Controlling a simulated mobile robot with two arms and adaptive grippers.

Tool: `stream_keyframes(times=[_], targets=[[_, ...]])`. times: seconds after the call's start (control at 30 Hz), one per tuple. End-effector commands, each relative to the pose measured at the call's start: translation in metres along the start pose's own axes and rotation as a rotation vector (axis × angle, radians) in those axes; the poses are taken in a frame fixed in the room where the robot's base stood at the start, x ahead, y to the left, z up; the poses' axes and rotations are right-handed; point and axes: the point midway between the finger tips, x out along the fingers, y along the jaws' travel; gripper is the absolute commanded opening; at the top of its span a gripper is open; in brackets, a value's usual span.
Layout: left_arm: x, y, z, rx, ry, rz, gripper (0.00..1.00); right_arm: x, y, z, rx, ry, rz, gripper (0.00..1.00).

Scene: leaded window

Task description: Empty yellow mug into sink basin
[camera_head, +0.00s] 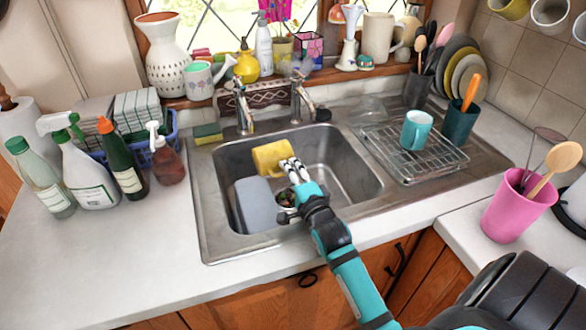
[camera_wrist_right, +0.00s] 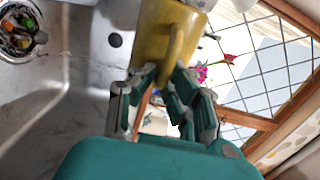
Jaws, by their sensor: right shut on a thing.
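The yellow mug (camera_head: 270,157) is above the back part of the sink basin (camera_head: 345,185), and it looks tipped onto its side. Its contents, if any, cannot be seen. My right gripper (camera_head: 290,166) reaches in from the front right and is shut on the mug. In the right wrist view the mug (camera_wrist_right: 163,32) is at the top, with its handle at the fingers of my right gripper (camera_wrist_right: 165,80). My left gripper is not in view.
A grey tub (camera_head: 256,203) stands in the basin's left part. Two taps (camera_head: 243,108) rise behind it. A wire rack (camera_head: 420,155) with a teal mug (camera_head: 416,130) is at right. Bottles (camera_head: 82,172) crowd the left counter; a pink utensil pot (camera_head: 515,207) stands at right.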

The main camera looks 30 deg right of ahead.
Motion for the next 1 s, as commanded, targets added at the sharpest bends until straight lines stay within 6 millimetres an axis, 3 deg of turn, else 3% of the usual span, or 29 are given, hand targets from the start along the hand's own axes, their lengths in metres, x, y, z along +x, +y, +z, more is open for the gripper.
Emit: stream_keyframes(times=[1.0], targets=[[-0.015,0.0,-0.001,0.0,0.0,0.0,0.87,0.0,-0.004,-0.006,0.147,0.004,-0.004,0.0]])
